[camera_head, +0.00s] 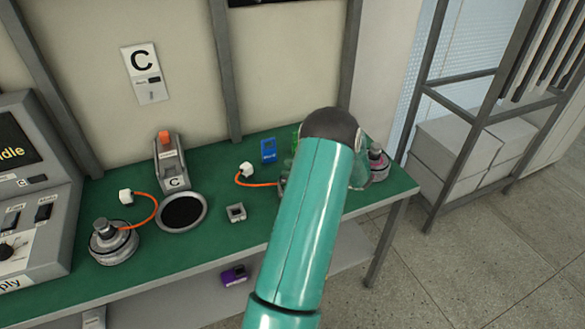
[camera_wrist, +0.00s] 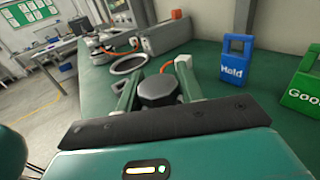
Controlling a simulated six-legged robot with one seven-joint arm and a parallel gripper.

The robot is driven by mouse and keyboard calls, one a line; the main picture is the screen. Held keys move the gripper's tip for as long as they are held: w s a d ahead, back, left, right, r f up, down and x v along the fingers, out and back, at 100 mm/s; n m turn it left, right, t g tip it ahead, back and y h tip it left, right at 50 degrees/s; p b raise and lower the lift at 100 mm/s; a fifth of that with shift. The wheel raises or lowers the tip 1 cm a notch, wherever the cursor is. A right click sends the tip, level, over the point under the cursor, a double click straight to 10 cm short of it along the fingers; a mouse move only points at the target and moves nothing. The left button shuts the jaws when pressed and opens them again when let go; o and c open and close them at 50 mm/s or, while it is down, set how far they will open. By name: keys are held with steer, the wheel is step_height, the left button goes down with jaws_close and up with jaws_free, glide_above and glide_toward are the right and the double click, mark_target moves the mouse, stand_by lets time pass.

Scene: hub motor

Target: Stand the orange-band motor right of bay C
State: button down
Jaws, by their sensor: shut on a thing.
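My gripper (camera_wrist: 158,90) is shut on a motor (camera_wrist: 158,86), seen from above as a dark grey hub between the two green fingers in the wrist view. Its band is hidden, so I cannot tell its colour. In the head view my arm covers the gripper and most of this motor; an orange cable (camera_head: 258,184) with a white plug (camera_head: 246,169) runs out from there. The bay C sign (camera_head: 144,72) is on the wall. Below it stands a grey C-labelled unit (camera_head: 170,165) with an orange top, behind a dark round pad with a pale rim (camera_head: 162,224).
Another motor (camera_head: 114,243) with an orange cable stands left of the pad. A small grey square part (camera_head: 236,212), a blue Hold block (camera_head: 269,150) and a green Good block (camera_wrist: 304,92) are on the bench. A pink-banded motor (camera_head: 378,165) stands at the right end.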

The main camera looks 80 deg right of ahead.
steer(key=shift+f, duration=0.15)
steer(key=c, duration=0.9)
jaws_free()
steer(key=shift+c, duration=0.2)
steer(key=shift+o, duration=0.6)
steer(key=shift+f, duration=0.25)
steer(key=s+d, duration=0.1)
steer(key=s, duration=1.2)
steer(key=shift+s+r, duration=0.15)
steer(key=shift+s, duration=0.25)
steer(key=shift+d, duration=0.1)
